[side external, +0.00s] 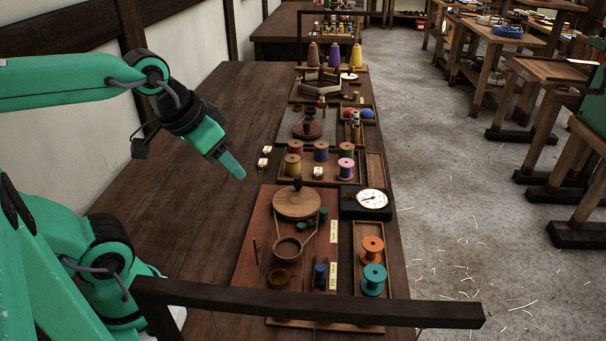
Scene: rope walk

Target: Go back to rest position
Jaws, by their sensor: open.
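My gripper (231,164), green at the end of a green and black arm, hangs above the left part of the dark wooden table (170,185). It tilts down to the right. Its jaws are open with nothing seen between them, though from this side the gap is hard to make out. It is apart from the boards and spools to its right.
A wooden board (262,225) bears a round wooden disc (297,204) and small cups. Orange (372,247) and teal (374,279) spools stand in a tray. A dial (372,199) sits behind. A dark bar (310,301) crosses the front. The table's left side is clear.

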